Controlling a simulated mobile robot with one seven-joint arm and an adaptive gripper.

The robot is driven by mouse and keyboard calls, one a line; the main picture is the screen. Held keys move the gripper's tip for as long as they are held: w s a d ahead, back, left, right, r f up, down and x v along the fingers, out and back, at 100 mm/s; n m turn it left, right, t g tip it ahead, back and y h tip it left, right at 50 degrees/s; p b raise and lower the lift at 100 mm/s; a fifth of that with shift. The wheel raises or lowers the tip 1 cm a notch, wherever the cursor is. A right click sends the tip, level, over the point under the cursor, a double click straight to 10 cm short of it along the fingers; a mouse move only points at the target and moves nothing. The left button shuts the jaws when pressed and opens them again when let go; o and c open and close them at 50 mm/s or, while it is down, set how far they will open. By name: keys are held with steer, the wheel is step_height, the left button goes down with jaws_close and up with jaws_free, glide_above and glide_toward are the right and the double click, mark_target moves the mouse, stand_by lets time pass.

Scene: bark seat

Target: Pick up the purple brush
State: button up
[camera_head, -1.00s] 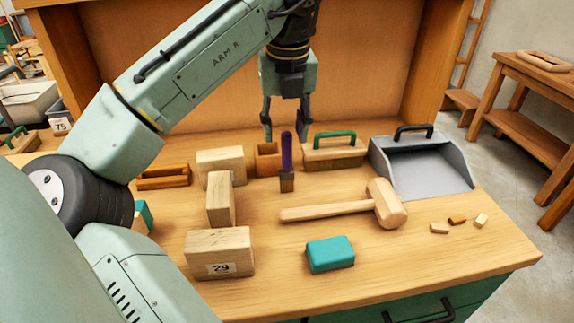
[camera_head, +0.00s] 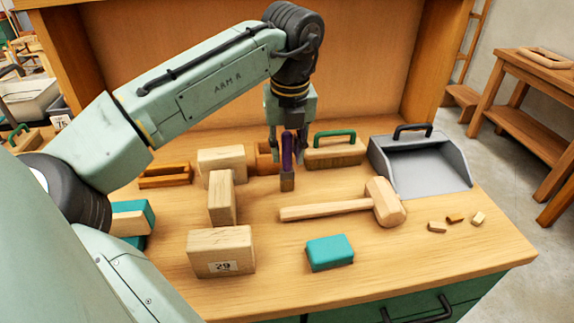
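The purple brush (camera_head: 287,153) has a purple handle and a brown block-like end that points toward the front of the workbench. It is near the middle of the bench. My gripper (camera_head: 288,162) is lowered at the brush, with one finger on the left of the handle and one on the right. The fingers look apart, with a small gap to the handle. I cannot tell whether either finger touches the brush. The brush hides part of the space between the fingers.
A wooden mallet (camera_head: 335,211) and a teal block (camera_head: 329,253) lie in front. Wooden blocks (camera_head: 221,197) stand left. A green-handled brush (camera_head: 335,153) and grey dustpan (camera_head: 421,165) are right. A small wooden box (camera_head: 265,157) is close behind the gripper.

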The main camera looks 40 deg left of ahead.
jaws_close()
steer(key=shift+r, duration=0.1)
step_height(320, 180, up, 10)
steer(key=shift+f+b, duration=0.1)
steer(key=shift+b, duration=0.3)
